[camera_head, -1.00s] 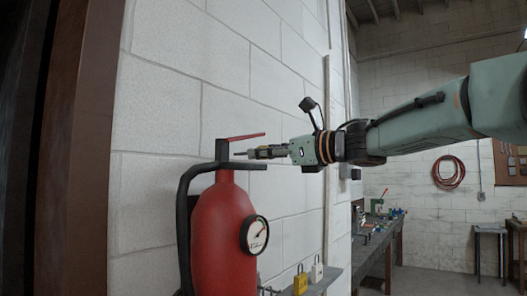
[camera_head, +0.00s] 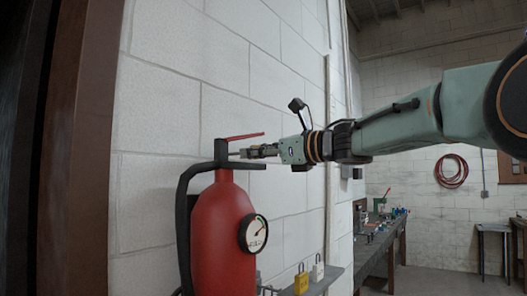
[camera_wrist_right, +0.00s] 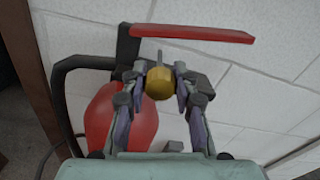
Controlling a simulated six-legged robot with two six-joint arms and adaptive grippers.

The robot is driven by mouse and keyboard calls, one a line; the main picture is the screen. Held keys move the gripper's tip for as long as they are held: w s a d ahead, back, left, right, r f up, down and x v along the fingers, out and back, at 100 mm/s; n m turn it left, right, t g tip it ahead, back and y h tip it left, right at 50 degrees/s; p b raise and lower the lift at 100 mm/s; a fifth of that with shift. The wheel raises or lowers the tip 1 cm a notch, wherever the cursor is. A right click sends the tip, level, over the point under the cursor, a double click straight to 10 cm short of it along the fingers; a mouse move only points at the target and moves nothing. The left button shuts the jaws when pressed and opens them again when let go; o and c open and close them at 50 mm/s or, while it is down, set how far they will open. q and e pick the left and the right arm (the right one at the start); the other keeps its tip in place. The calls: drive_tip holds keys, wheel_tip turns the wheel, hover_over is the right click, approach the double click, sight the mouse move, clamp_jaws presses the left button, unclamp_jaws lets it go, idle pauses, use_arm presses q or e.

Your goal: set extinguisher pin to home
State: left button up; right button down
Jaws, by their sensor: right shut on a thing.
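The red fire extinguisher (camera_head: 220,235) stands upright by the white block wall, with a black valve head, a red lever (camera_head: 243,137) and a round gauge (camera_head: 253,233). My right gripper (camera_head: 256,152) is just right of the valve head, below the lever, shut on the pin. In the right wrist view, the pin's gold rounded head (camera_wrist_right: 159,83) sits between the fingers of the right gripper (camera_wrist_right: 160,76). A thin grey shaft points toward the valve. The red lever also shows there (camera_wrist_right: 190,34). I cannot tell whether the pin's tip is inside the valve. My left gripper is not in view.
A small shelf (camera_head: 329,279) at the lower middle holds a yellow padlock (camera_head: 301,281) and a white one (camera_head: 318,269). A workbench (camera_head: 372,250) stands farther back. A dark brown frame (camera_head: 88,150) bounds the left side.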

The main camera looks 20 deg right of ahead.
drive_tip(key=c, duration=1.4)
unclamp_jaws()
drive_tip(key=shift+r, duration=0.4)
drive_tip(key=o, duration=0.4)
drive_tip(key=shift+w+a+f, duration=0.3)
drive_tip(key=shift+w+a, duration=0.05)
drive_tip(key=shift+w, duration=0.05)
drive_tip(key=shift+v, duration=0.85)
drive_tip(key=v, duration=0.5)
drive_tip(key=shift+s+d, duration=0.3)
drive_tip(key=shift+d, duration=0.1)
